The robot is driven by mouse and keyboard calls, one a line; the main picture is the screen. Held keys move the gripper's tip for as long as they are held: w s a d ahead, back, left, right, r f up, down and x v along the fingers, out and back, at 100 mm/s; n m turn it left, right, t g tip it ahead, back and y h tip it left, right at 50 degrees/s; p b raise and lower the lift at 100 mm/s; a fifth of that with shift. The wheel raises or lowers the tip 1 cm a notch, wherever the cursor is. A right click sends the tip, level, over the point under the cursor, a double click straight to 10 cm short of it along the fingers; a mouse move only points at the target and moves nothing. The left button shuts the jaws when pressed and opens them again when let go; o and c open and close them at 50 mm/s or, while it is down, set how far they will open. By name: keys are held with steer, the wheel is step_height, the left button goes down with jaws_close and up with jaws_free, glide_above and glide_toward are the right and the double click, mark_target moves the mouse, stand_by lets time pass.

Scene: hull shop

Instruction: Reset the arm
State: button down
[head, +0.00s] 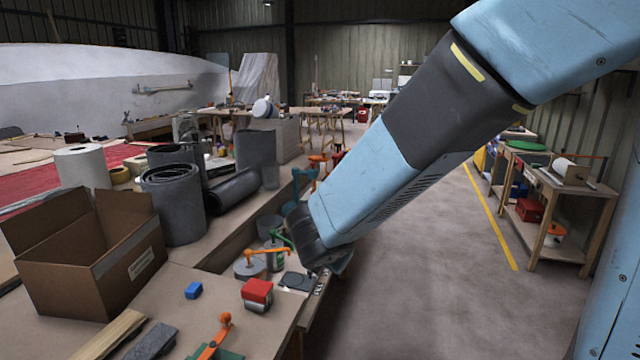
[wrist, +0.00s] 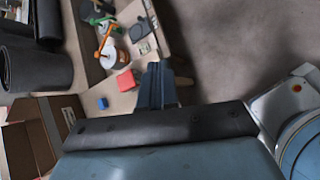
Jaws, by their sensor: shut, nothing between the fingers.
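My arm reaches down from the upper right in the head view, and its dark end hangs beside the workbench (head: 190,275) edge. My gripper (wrist: 155,68) shows in the wrist view as dark fingers held together, with nothing between them. In the wrist view the red block (wrist: 126,80) is left of the fingers and the blue block (wrist: 102,103) is farther left. The fingertips are hard to make out in the head view.
An open cardboard box (head: 90,265) stands on the bench at left, with dark rolls (head: 172,205) behind it. Cans and an orange clamp (head: 268,252) sit near my arm's end. The floor (head: 430,270) to the right is clear up to a shelf cart (head: 545,215).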

steer(key=s+d+r+m+g+h, duration=0.1)
steer(key=s+d+r+m, duration=0.1)
steer(key=d+r+m, duration=0.4)
steer(key=s+d+r+m+g+h, duration=0.1)
steer(key=s+d+m+h, duration=0.1)
steer(key=d+m, duration=0.7)
steer(key=s+d+r+m+g+y, duration=0.1)
steer(key=s+d+r+m+y, duration=0.3)
steer(key=s+d+m, duration=0.3)
steer(key=shift+s+d+r+m, duration=0.15)
steer(key=shift+s+r+m, duration=0.65)
steer(key=shift+s+m, duration=2)
steer(key=shift+w+m, duration=0.5)
steer(key=shift+w, duration=0.05)
